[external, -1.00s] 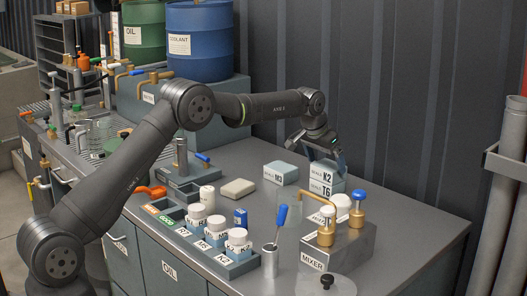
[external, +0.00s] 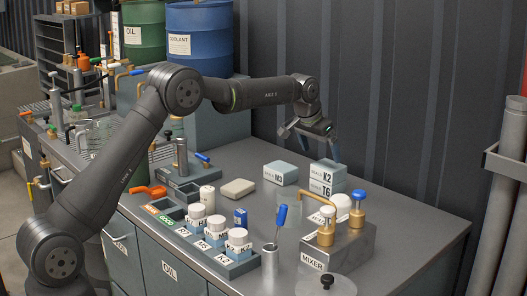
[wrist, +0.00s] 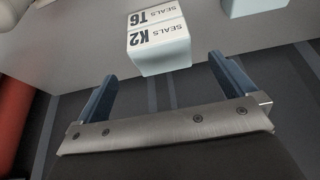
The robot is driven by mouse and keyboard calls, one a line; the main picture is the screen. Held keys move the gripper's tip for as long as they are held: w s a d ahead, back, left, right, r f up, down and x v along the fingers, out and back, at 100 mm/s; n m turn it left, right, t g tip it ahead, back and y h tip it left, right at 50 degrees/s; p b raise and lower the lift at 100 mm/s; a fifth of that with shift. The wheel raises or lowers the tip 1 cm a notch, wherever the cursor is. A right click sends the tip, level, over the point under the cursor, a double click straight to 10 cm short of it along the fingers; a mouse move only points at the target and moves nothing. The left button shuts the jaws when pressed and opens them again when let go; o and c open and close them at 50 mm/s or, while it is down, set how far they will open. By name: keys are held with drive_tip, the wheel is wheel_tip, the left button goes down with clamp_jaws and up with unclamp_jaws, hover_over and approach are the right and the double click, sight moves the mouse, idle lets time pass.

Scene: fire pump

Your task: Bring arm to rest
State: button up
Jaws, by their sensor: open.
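My gripper (external: 309,147) is open and empty in the external view, raised above the back of the workbench. Its two blue fingers also show spread apart in the wrist view (wrist: 165,80). A stack of two pale seal boxes stands on the bench, with the K2 box (external: 328,173) on top of the T6 box (external: 321,188). The stack shows upside down in the wrist view, beyond the fingertips and apart from them. Another pale seal box (external: 281,173) sits to the left of the stack.
The mixer block (external: 340,248) with white and blue knobs stands in front of the stack. A tray (external: 238,267) of labelled jars and a blue-handled screwdriver (external: 281,216) are nearer the front. A ribbed wall (external: 420,110) rises behind. The bench's right end is clear.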

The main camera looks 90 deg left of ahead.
drive_tip(key=x, duration=0.7)
drive_tip(key=shift+f, duration=0.1)
wheel_tip(320, 180, up, 5)
drive_tip(key=shift+f, duration=0.15)
drive_tip(key=w+d+r, duration=0.3)
drive_tip(key=d+r, duration=0.4)
drive_tip(key=d, duration=0.5)
approach(325, 167)
drive_tip(key=s+a, duration=0.4)
drive_tip(key=s, duration=0.2)
drive_tip(key=s+a+f, duration=0.4)
drive_tip(key=s+a, duration=0.4)
drive_tip(key=s+a+f+n, duration=0.1)
drive_tip(key=s+a+f, duration=0.3)
drive_tip(key=s+a, duration=0.4)
drive_tip(key=shift+s, duration=0.75)
